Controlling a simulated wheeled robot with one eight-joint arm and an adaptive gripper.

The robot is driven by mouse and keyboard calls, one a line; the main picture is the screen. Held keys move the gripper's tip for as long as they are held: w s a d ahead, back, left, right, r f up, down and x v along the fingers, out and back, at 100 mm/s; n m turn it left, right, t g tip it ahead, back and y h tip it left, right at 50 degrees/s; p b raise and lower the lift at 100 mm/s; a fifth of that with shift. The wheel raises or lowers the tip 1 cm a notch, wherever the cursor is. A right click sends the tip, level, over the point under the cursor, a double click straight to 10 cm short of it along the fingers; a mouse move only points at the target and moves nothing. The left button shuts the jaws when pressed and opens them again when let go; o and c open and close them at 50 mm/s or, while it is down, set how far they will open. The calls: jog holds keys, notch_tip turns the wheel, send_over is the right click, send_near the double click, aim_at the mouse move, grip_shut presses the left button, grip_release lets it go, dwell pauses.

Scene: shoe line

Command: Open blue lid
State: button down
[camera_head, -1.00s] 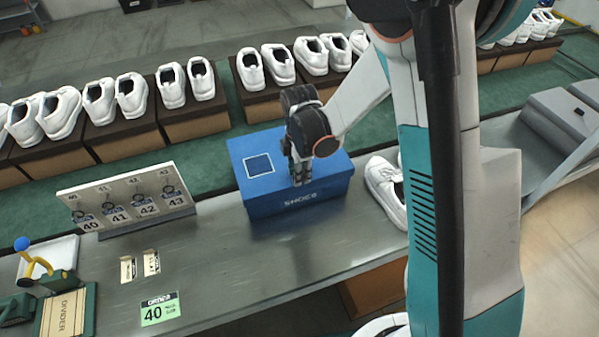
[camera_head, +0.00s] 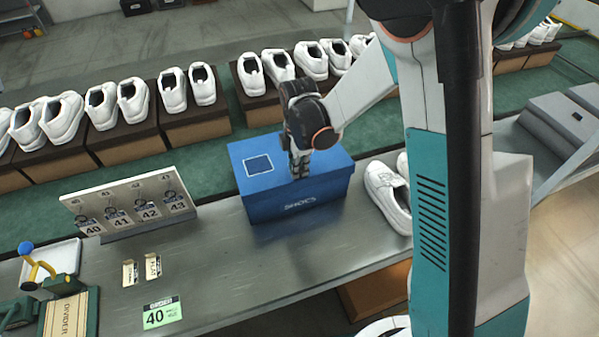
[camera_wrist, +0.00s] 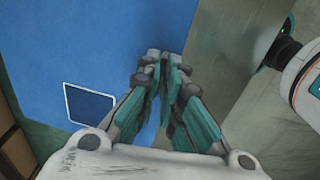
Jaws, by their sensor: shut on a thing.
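A blue shoe box with a blue lid (camera_head: 252,183) stands on the grey metal bench, with a square outline on its top. The lid lies on the box and looks closed, with no clear gap. My gripper (camera_head: 299,174) points down at the lid's front edge, near its middle. In the wrist view my gripper's fingertips (camera_wrist: 163,60) are close together at the edge of the blue lid (camera_wrist: 75,45), shut on it. The exact contact is hidden by the fingers.
White shoes (camera_head: 387,196) lie just right of the box. A size-tag rack (camera_head: 130,205) stands to its left. Small cards and a green size 40 card (camera_head: 162,313) lie on the bench. Rows of shoes on brown boxes (camera_head: 195,122) stand behind.

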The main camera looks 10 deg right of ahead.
jog(key=w+a+r+p, duration=0.3)
jog(key=w+r+p, duration=0.2)
jog(key=w+r, duration=1)
jog(key=shift+w+r+p, duration=0.4)
jog(key=shift+r, duration=0.1)
jog(key=shift+a, duration=0.1)
jog(key=c, duration=1.8)
grip_release()
notch_tip(320, 180, up, 12)
